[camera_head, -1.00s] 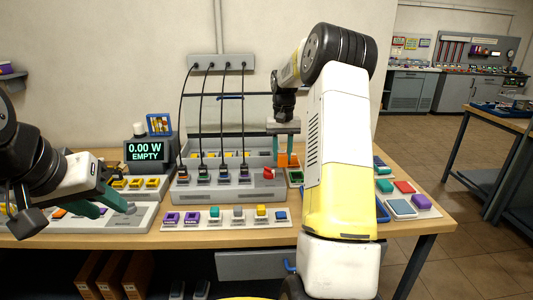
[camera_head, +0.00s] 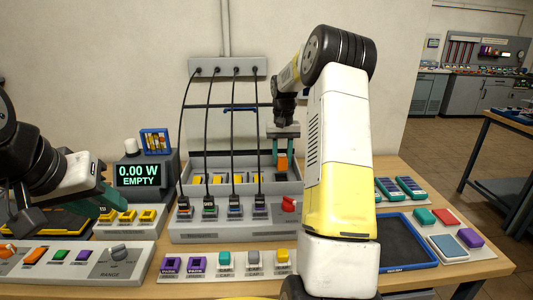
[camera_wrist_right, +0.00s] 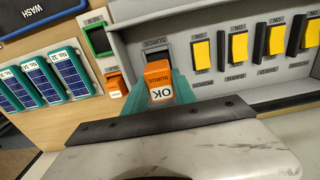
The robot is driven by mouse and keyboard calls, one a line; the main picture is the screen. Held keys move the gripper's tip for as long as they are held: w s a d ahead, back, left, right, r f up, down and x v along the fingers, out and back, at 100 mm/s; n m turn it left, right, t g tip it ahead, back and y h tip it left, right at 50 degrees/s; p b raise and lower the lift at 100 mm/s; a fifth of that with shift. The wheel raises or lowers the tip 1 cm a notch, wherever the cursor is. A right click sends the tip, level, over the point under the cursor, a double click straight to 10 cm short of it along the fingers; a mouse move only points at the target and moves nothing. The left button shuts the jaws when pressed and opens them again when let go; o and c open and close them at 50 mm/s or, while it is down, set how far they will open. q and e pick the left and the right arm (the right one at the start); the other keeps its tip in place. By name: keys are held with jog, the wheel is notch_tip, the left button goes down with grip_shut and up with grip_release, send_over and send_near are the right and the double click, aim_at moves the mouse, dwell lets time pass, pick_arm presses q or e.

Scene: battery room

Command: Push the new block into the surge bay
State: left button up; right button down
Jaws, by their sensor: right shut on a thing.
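My right gripper (camera_head: 282,150) is shut on an orange block (camera_head: 282,163) at the right end of the grey bay rack (camera_head: 200,172). In the right wrist view the block (camera_wrist_right: 158,80) reads "OK" and "SURGE" and sits between the green fingers, in front of the bay labelled surge (camera_wrist_right: 155,44). I cannot tell how far it is in the bay. A second orange block (camera_wrist_right: 115,86) stands beside the rack, near an empty green-edged holder marked "NEW" (camera_wrist_right: 99,40). My left gripper (camera_head: 112,197) hangs at the left over the bench; its jaw gap is unclear.
Black cables (camera_head: 208,140) hang to plugs at the rack's front, near a red switch (camera_head: 289,204). The display (camera_head: 138,175) reads "0.00 W EMPTY". A blue-rimmed tray (camera_head: 407,214) lies to the right.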

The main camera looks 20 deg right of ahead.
aim_at(282, 170)
jog(key=shift+f, duration=2.1)
jog(key=shift+f, duration=0.6)
jog(key=c, duration=1.3)
grip_release()
jog(key=shift+r, duration=5.5)
jog(key=shift+s+a, duration=0.1)
